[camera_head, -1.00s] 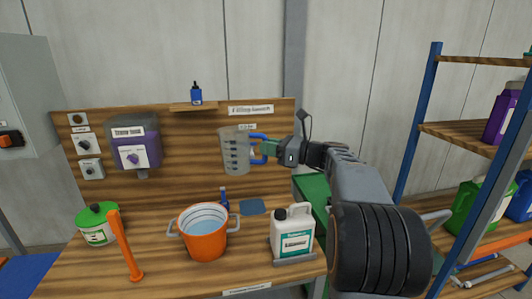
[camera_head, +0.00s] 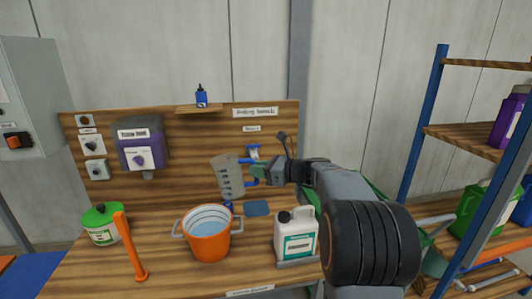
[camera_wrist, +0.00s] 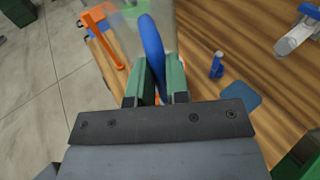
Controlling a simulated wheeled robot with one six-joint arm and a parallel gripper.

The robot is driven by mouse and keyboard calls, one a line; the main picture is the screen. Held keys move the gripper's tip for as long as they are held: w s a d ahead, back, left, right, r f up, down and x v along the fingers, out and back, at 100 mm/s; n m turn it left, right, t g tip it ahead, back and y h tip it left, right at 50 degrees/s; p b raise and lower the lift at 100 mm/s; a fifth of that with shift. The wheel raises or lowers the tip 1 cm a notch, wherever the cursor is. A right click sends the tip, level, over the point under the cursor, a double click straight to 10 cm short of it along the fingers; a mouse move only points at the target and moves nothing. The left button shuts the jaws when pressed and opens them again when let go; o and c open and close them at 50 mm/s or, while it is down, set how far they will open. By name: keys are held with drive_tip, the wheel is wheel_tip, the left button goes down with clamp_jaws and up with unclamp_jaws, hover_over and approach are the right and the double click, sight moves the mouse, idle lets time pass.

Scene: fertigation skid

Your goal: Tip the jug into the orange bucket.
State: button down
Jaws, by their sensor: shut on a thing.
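The clear measuring jug (camera_head: 228,177) has a blue handle and dark marks. It is held in the air above and a little right of the orange bucket, leaning slightly to the left. My gripper (camera_head: 258,171) is shut on the jug's blue handle; the handle (camera_wrist: 152,45) shows between the green fingers in the wrist view. Whether the jug holds liquid I cannot tell. The orange bucket (camera_head: 209,243) stands upright on the bench with grey side handles and bluish liquid inside. In the wrist view the bucket is mostly hidden behind my gripper.
On the wooden bench (camera_head: 165,270), a white canister (camera_head: 296,236) stands right of the bucket. A blue mat (camera_head: 256,208) lies behind. A purple dosing unit (camera_head: 141,146) is on the back panel. Shelving is at right.

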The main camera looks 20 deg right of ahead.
sight(245, 189)
wheel_tip(245, 189, down, 10)
drive_tip(key=a+b, duration=0.2)
drive_tip(key=b, duration=0.2)
drive_tip(key=shift+w+g+h+b, duration=0.3)
drive_tip(key=shift+g+h+b, duration=0.1)
drive_tip(key=shift+r, duration=0.15)
drive_tip(key=shift+a+r+n+p, duration=0.1)
drive_tip(key=shift+r+n+p, duration=0.2)
drive_tip(key=shift+p, duration=0.3)
drive_tip(key=shift+r+g+h+p, duration=0.5)
drive_tip(key=shift+p, duration=1.3)
drive_tip(key=shift+a+r+h+p, duration=0.15)
drive_tip(key=shift+h+p, duration=0.25)
drive_tip(key=shift+p, duration=0.55)
drive_tip(key=shift+w+r+p, duration=0.1)
drive_tip(key=shift+r+p, duration=0.15)
drive_tip(key=shift+p, duration=0.3)
drive_tip(key=shift+w+a+r+n+g+h+p, duration=0.15)
drive_tip(key=shift+r+n+g+h+p, duration=0.3)
drive_tip(key=shift+p, duration=1.35)
drive_tip(key=shift+a+f+g+h+p, duration=0.1)
drive_tip(key=shift+f+g+h+p, duration=0.3)
drive_tip(key=shift+p, duration=0.25)
